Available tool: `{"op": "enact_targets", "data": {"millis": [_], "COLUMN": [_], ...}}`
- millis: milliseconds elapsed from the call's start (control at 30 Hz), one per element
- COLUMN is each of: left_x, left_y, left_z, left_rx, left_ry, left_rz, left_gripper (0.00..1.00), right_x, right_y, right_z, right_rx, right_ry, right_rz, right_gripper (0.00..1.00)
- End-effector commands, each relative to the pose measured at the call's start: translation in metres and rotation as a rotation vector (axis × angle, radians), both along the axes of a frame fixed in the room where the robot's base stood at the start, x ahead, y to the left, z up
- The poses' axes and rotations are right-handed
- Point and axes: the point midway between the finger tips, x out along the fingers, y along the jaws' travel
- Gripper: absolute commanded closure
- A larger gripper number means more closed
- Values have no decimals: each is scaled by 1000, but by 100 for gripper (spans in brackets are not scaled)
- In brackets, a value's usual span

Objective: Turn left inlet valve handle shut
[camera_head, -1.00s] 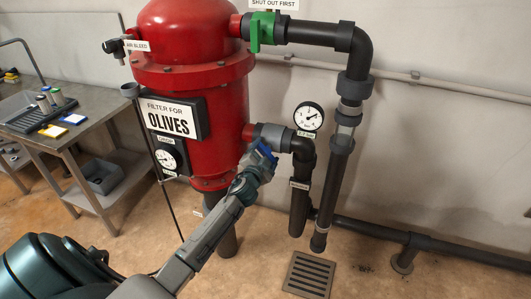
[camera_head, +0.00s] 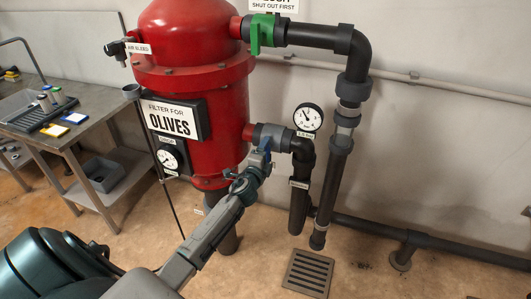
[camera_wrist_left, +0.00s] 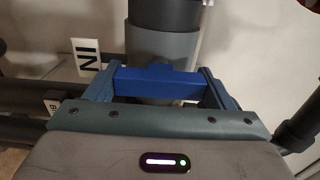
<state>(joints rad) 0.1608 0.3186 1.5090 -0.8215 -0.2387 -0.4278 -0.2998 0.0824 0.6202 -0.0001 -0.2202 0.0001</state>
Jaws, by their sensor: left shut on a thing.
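The inlet valve (camera_head: 272,134) is a grey fitting on the lower right side of the red filter tank (camera_head: 190,75). Its blue handle (camera_head: 265,145) hangs nearly upright in the head view, across the sideways pipe. My left gripper (camera_head: 262,157) is shut on this handle. In the left wrist view the blue handle (camera_wrist_left: 155,83) lies crosswise between the two fingers of my left gripper (camera_wrist_left: 157,90), in front of the grey valve body (camera_wrist_left: 163,48). The gripper partly hides the handle in the head view. My right gripper is not in view.
A pressure gauge (camera_head: 308,117) sits just right of the valve, above a dark pipe elbow (camera_head: 303,155). A green valve handle (camera_head: 262,33) is higher up. A floor drain (camera_head: 308,273) lies below. A metal bench (camera_head: 75,130) stands at the left.

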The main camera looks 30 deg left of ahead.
Motion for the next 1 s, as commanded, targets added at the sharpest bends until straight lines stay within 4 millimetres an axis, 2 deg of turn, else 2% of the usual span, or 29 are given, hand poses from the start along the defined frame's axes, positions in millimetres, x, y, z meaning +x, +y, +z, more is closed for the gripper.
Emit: {"op": "enact_targets", "data": {"millis": [567, 600, 700, 1000], "left_x": [0, -1, 0, -1], "left_y": [0, 0, 0, 0], "left_z": [-2, -2, -1, -1], "left_rx": [34, 34, 33, 31], "left_ry": [10, 10, 10, 8], "left_rz": [0, 0, 0, 0], "left_gripper": [46, 20, 2, 2], "right_x": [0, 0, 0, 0], "right_y": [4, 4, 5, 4], "right_z": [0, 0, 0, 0], "right_rx": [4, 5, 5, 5], "right_ry": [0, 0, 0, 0], "right_rz": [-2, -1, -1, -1], "right_gripper": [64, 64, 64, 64]}}
